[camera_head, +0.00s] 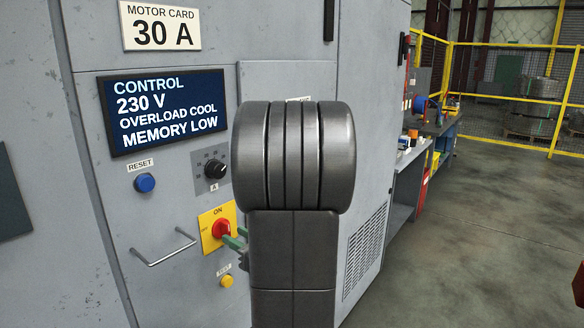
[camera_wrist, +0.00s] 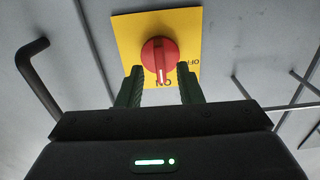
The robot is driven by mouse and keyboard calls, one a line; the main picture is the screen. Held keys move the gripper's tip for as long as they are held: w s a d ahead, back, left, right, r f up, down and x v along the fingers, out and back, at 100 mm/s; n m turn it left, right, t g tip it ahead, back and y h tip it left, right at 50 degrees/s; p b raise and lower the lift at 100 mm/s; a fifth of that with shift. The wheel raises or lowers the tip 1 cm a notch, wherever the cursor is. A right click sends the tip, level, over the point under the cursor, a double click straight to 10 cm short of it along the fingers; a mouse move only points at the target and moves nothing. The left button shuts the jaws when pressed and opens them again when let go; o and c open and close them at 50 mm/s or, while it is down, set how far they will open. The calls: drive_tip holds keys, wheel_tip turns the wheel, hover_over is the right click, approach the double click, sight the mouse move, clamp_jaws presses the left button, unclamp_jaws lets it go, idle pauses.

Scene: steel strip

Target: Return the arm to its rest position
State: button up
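My arm (camera_head: 293,160) stands in front of the grey cabinet and hides part of its front. My gripper (camera_head: 236,242) is close to the red rotary switch (camera_head: 221,229) on its yellow plate (camera_head: 208,242). In the wrist view the two green fingers of my gripper (camera_wrist: 159,68) are spread, one on each side of the red switch (camera_wrist: 153,53), with nothing held. Small gaps show between fingers and knob; exact depth is hard to tell. The switch's white mark points to ON.
The cabinet door carries a display (camera_head: 166,110), a blue reset button (camera_head: 145,183), a black dial (camera_head: 215,169), a bar handle (camera_head: 165,248) and a yellow button (camera_head: 227,281). A workbench (camera_head: 432,130) and yellow fencing (camera_head: 510,96) stand at right. Floor at right is clear.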

sight(229, 233)
drive_tip(key=b+v, duration=0.2)
drive_tip(key=v, duration=0.9)
drive_tip(key=p+x, duration=0.3)
drive_tip(key=x, duration=1.1)
drive_tip(key=shift+a, duration=0.1)
drive_tip(key=shift+n, duration=0.5)
drive_tip(key=shift+n+b, duration=0.3)
drive_tip(key=shift+n, duration=0.5)
drive_tip(key=n, duration=0.5)
